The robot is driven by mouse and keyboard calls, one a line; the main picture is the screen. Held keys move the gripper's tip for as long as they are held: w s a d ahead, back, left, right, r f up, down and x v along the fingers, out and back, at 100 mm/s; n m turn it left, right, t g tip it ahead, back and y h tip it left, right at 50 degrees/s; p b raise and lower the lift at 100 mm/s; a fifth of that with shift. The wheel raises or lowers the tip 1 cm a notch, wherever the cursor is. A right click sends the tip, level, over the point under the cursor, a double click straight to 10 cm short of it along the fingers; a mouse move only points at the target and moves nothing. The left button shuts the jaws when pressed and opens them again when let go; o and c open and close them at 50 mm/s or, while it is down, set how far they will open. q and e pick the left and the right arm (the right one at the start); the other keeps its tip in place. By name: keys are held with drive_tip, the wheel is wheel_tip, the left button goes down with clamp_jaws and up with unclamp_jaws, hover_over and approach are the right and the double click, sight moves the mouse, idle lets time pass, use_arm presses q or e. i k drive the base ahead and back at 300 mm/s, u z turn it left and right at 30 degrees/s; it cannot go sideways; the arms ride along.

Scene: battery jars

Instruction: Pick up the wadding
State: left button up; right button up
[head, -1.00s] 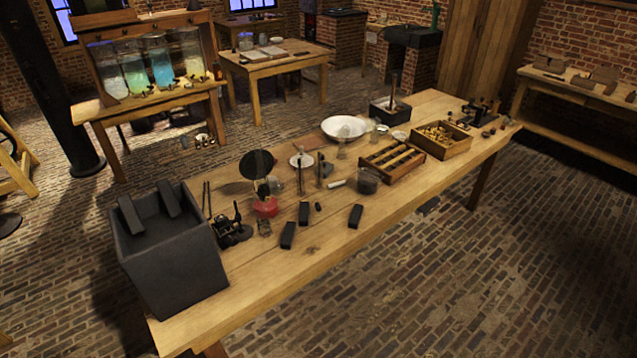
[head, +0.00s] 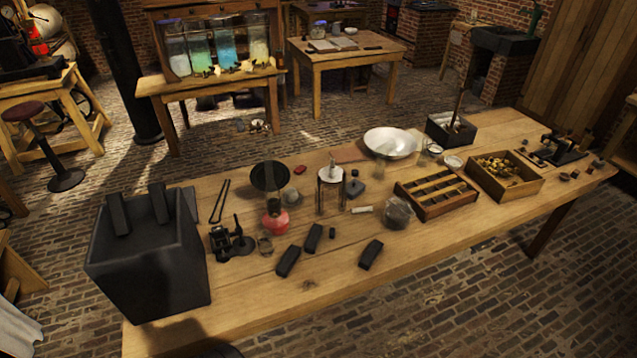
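I cannot single out the wadding for certain. A greyish, rounded, partly see-through lump (head: 397,211) sits on the long wooden table, left of the slotted wooden rack; it may be the wadding or a glass vessel. A small pale grey ball-like thing (head: 291,196) lies beside the red-based burner and is too small to identify. Neither of my grippers is in view, and nothing is seen being held.
The table's front edge has free room.

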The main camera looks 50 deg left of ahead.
sight(291, 194)
drive_tip(key=i, duration=2.35)
drive_tip(key=u, duration=4.25)
drive_tip(key=i, duration=0.15)
drive_tip(key=z, duration=0.05)
